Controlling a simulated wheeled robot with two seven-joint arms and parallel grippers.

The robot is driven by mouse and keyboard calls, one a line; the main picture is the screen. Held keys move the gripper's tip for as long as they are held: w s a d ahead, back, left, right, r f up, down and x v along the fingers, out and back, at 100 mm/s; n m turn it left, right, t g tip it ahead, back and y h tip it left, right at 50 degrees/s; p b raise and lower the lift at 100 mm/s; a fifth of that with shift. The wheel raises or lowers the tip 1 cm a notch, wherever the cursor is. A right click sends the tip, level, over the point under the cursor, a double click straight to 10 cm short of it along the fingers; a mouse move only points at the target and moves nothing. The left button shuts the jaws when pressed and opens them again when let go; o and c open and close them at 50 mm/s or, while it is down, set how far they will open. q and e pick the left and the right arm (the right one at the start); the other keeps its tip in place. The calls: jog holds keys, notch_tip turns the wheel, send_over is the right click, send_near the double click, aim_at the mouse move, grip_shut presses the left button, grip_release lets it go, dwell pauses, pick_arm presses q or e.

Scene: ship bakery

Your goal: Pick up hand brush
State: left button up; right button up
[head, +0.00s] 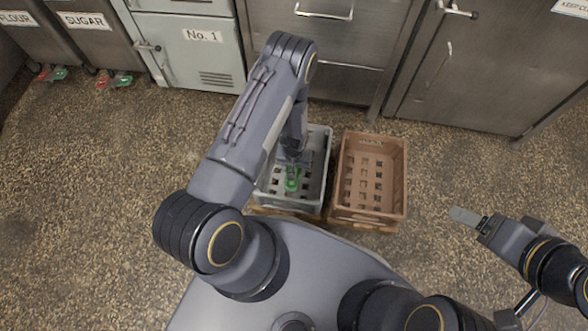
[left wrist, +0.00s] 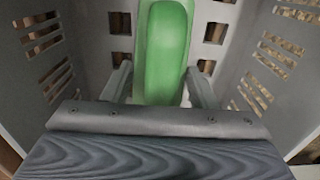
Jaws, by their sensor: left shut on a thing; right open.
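The hand brush (head: 292,184) shows as a small green thing low inside the grey crate (head: 322,165). In the left wrist view the green brush (left wrist: 165,45) is a long rounded piece between the fingers; its bristles are not visible. My left gripper (head: 291,170) reaches down into the crate and is shut on the brush. In the left wrist view its fingers (left wrist: 160,88) lie on both sides of the green part. My right gripper (head: 472,220) is open and empty above the floor at the right.
A brown crate (head: 345,190) stands right beside the grey one and looks empty. Steel cabinets (head: 470,75) and a pale locker (head: 190,50) line the back. Flour and sugar bins (head: 90,45) stand at upper left. The speckled floor is clear left and right.

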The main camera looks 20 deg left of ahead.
pick_arm(q)
notch_tip(320, 180, up, 10)
jog(key=p, duration=0.4)
